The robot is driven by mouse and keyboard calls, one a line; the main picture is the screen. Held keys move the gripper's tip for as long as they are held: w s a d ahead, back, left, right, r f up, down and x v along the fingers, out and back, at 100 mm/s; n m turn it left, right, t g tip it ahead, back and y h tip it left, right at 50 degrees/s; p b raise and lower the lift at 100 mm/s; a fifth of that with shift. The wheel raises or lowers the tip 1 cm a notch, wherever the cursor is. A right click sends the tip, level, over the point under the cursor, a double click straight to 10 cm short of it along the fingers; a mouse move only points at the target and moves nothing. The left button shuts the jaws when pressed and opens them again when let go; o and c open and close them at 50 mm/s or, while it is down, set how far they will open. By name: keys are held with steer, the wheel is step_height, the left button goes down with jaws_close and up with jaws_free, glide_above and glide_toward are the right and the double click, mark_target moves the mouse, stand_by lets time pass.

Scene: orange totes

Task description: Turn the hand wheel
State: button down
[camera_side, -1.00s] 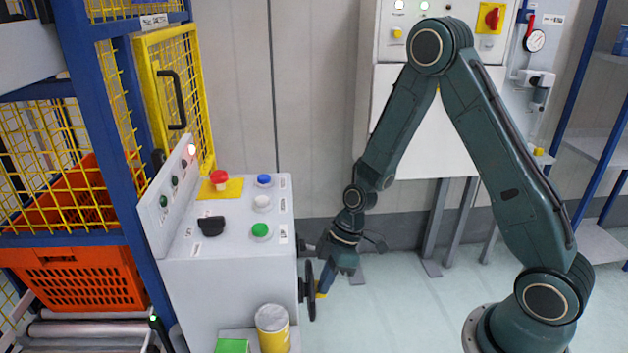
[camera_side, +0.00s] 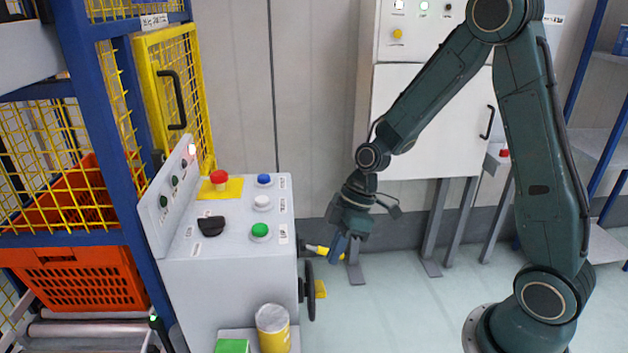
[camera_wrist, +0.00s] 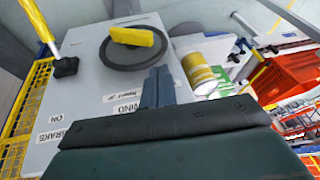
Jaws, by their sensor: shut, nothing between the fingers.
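The hand wheel is a dark ring on the right side of the grey console. It is nearly edge-on in the side view (camera_side: 310,291) and seen from above its face in the wrist view (camera_wrist: 122,70). Its yellow handle (camera_side: 320,289) sticks out to the right; it also shows on the rim in the wrist view (camera_wrist: 138,36). My gripper (camera_side: 337,247) is shut and empty, to the right of the wheel and above it, apart from it. In the wrist view its closed fingers (camera_wrist: 158,86) overlap the wheel's lower right edge.
A brake lever with a yellow grip (camera_side: 317,249) sticks out of the console (camera_side: 215,300) above the wheel, close to my fingertips. A yellow can (camera_side: 272,330) and a green box (camera_side: 232,346) stand at the console's front.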

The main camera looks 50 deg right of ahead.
steer(key=shift+s+r, duration=0.35)
steer(key=shift+r, duration=0.3)
steer(key=shift+s+r, duration=0.3)
steer(key=shift+r, duration=0.4)
steer(key=shift+s+r, duration=0.35)
steer(key=shift+r, duration=0.3)
steer(key=c, duration=1.6)
jaws_free()
steer(key=shift+d, duration=0.1)
steer(key=o, duration=0.7)
steer(key=shift+w+d+f, duration=0.15)
steer(key=shift+d+f, duration=0.2)
steer(key=shift+f, duration=0.05)
steer(key=o, duration=0.9)
steer(key=d+f, duration=0.1)
steer(key=w+d+f+m+y, duration=0.1)
steer(key=shift+d+f+y, duration=0.2)
steer(key=shift+d+y, duration=0.1)
steer(key=shift+d, duration=0.05)
steer(key=d+f+m+t+y, duration=0.2)
steer(key=d+f+m+y, duration=0.1)
steer(key=d+f, duration=0.3)
steer(key=shift+d+y, duration=0.4)
steer(key=shift+d, duration=0.75)
steer(key=shift+w+a, duration=0.1)
steer(key=shift+w, duration=0.05)
